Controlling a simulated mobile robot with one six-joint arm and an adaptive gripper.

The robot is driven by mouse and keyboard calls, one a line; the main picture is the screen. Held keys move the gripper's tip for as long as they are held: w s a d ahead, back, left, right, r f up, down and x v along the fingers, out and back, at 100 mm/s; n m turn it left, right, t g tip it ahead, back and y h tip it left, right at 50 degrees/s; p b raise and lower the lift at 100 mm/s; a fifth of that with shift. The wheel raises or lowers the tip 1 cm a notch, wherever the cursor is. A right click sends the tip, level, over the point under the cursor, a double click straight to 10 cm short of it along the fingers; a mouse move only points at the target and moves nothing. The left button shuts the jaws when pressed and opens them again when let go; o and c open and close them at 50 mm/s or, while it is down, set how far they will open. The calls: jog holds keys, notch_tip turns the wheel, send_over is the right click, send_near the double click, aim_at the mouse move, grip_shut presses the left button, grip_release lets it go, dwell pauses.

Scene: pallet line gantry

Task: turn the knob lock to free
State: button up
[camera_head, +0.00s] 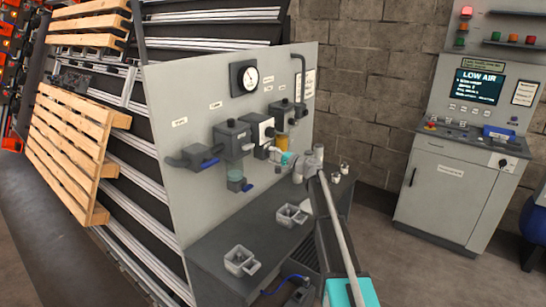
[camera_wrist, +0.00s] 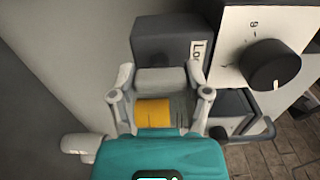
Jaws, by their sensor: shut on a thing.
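My gripper (camera_wrist: 160,80) is at the air panel, its two grey fingers on either side of a yellow piece (camera_wrist: 153,113). It is shut on this piece, which I take to be the knob lock. The piece sits below a dark grey block (camera_wrist: 170,40) with a white label that begins "Lo"; the rest of the label is hidden. The fingers and teal palm cover much of it, so its turn position cannot be told. In the head view, my gripper (camera_head: 285,158) is small beside the panel's middle units, and its grip is unclear there.
A black round knob (camera_wrist: 270,65) on a white face is close at right. The grey panel (camera_head: 190,95) also carries a gauge (camera_head: 250,78) and a bowl unit (camera_head: 235,150). A shelf with cups (camera_head: 240,260) lies below. A console (camera_head: 465,160) reads "LOW AIR".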

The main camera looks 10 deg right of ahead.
jog(key=o, duration=1.2)
jog(key=shift+c, duration=0.2)
jog(key=v, duration=1.2)
